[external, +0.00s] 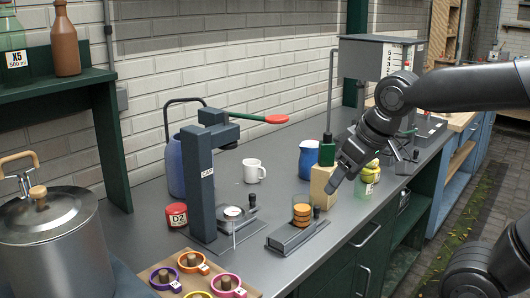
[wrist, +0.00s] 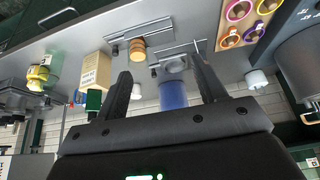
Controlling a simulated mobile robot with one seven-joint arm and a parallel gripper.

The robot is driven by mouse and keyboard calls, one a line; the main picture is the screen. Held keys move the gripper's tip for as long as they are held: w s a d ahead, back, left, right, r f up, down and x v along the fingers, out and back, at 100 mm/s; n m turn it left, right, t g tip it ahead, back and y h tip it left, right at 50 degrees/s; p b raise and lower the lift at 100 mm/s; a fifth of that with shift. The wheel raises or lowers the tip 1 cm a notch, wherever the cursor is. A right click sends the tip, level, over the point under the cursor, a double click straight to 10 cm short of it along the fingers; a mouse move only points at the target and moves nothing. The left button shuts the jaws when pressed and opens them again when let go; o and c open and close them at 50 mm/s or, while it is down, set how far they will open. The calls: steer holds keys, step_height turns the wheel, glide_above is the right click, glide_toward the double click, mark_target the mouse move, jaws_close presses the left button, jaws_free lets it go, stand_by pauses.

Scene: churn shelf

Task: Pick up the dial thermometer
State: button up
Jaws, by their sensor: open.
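I cannot surely pick out a dial thermometer in either view. A small white round-faced thing (external: 232,211) sits on the base of the dark press; I cannot tell whether it is a dial. My gripper (external: 335,186) hangs above the counter, close to the beige block in the external view. In the wrist view its fingers (wrist: 162,82) are apart with nothing held between them.
The dark press (external: 200,180) has a red-tipped lever (external: 277,119). A white mug (external: 254,171), a blue jar (external: 308,158), a red tin (external: 176,215) and stacked orange discs (external: 302,214) stand about. A tray of coloured rings (external: 160,268) and a metal pot (external: 50,240) are front left.

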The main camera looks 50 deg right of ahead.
steer(key=w+a+f, duration=0.1)
steer(key=w+a, duration=0.3)
steer(key=w, duration=0.7)
glide_toward(233, 211)
steer(key=w, duration=0.1)
steer(key=shift+m+g, duration=0.3)
steer(key=shift+g, duration=0.1)
steer(key=x, duration=1.1)
steer(key=shift+f, duration=0.35)
steer(key=shift+c, duration=0.5)
steer(key=c, duration=0.9)
steer(key=shift+c, duration=0.2)
